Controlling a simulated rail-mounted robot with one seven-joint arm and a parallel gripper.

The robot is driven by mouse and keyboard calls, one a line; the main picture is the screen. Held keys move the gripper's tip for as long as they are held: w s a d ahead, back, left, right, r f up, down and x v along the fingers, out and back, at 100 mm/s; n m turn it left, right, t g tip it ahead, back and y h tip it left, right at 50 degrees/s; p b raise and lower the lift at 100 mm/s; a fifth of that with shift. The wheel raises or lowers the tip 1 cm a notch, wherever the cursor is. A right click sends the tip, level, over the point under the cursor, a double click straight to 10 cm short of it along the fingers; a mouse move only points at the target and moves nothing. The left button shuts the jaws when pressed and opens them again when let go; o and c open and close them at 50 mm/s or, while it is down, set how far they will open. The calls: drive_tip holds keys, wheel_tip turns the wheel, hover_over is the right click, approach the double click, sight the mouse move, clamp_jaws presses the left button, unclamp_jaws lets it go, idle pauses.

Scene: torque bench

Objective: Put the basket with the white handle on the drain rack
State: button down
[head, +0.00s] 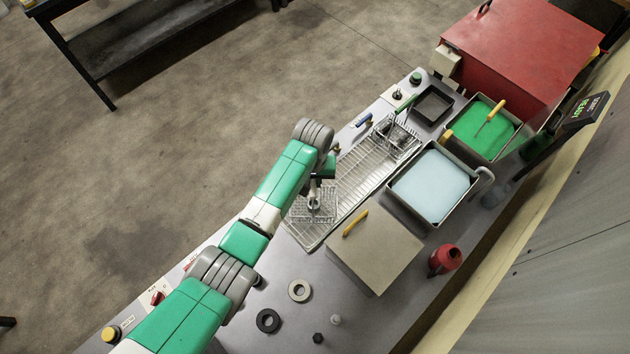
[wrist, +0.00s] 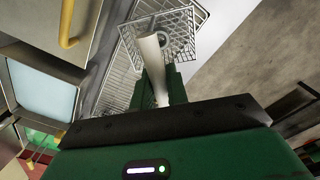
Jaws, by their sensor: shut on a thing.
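My gripper (head: 318,184) is shut on the white handle (wrist: 152,62) of a wire basket (wrist: 186,24). The basket also shows in the head view (head: 308,215), below my gripper at the near-left end of the drain rack (head: 352,178). A grey ring-like part (wrist: 178,42) shows in the basket. The rack is a long metal wire grid in a shallow tray; it also shows behind the basket in the wrist view (wrist: 118,92). I cannot tell whether the basket touches the rack or hangs just above it. My arm hides part of the handle in the head view.
Another wire basket (head: 397,140) stands at the rack's far end. Beside the rack are a closed beige-lidded tank (head: 385,250), a pale-blue bath (head: 432,185) and a green bath (head: 490,130). A red bottle (head: 444,260) and loose rings (head: 299,291) are on the bench.

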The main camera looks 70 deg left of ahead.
drive_tip(key=shift+f, duration=1.3)
drive_tip(key=shift+f+b, duration=0.25)
drive_tip(key=shift+b, duration=0.05)
drive_tip(key=c, duration=1.4)
unclamp_jaws()
wheel_tip(320, 180, up, 12)
drive_tip(key=shift+r+p, duration=0.25)
drive_tip(key=shift+p, duration=0.15)
